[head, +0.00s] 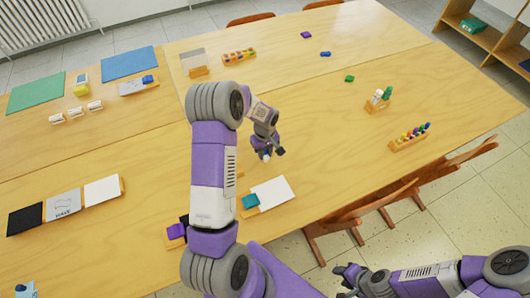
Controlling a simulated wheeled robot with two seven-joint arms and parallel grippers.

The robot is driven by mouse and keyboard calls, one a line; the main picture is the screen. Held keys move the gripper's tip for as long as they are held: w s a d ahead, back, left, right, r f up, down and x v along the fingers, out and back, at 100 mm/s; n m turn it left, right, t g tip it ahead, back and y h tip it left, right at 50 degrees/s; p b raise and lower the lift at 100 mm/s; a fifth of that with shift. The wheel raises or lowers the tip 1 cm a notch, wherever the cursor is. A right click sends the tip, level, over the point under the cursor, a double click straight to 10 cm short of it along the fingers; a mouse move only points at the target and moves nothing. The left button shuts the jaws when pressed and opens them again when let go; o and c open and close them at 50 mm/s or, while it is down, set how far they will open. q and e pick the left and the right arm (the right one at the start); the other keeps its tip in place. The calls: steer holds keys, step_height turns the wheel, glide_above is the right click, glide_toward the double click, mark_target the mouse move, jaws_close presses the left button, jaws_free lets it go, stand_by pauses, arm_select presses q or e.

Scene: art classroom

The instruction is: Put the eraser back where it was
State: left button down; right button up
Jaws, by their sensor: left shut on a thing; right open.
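My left gripper (267,153) hangs over the middle of the near table, behind the white sheet. It is shut on a small pale thing at its fingertips, likely the eraser, mostly hidden by the fingers. I cannot tell whether that thing touches the table. A white sheet (274,191) lies on the table with a teal block (250,201) on a wooden holder at its left end. Part of a wooden piece shows beside my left forearm. My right gripper (350,277) is open and empty, low at the bottom, off the table's near edge.
Wooden holders with colored pegs (409,137) and bottles (379,101) stand at the right. Small purple (306,35), blue (325,54) and green (349,78) pieces lie farther back. Black, grey and white cards (63,204) lie left. Chairs (367,205) stand at the near right edge.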

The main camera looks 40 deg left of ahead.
arm_select(q)
steer(key=shift+f, duration=0.2)
steer(key=c, duration=0.9)
jaws_free()
steer(key=shift+c, duration=0.2)
steer(key=shift+r, duration=0.1)
steer(key=shift+r, duration=0.3)
step_height(320, 180, up, 12)
steer(key=p, duration=0.2)
steer(key=shift+f, duration=0.15)
steer(key=shift+p, duration=0.35)
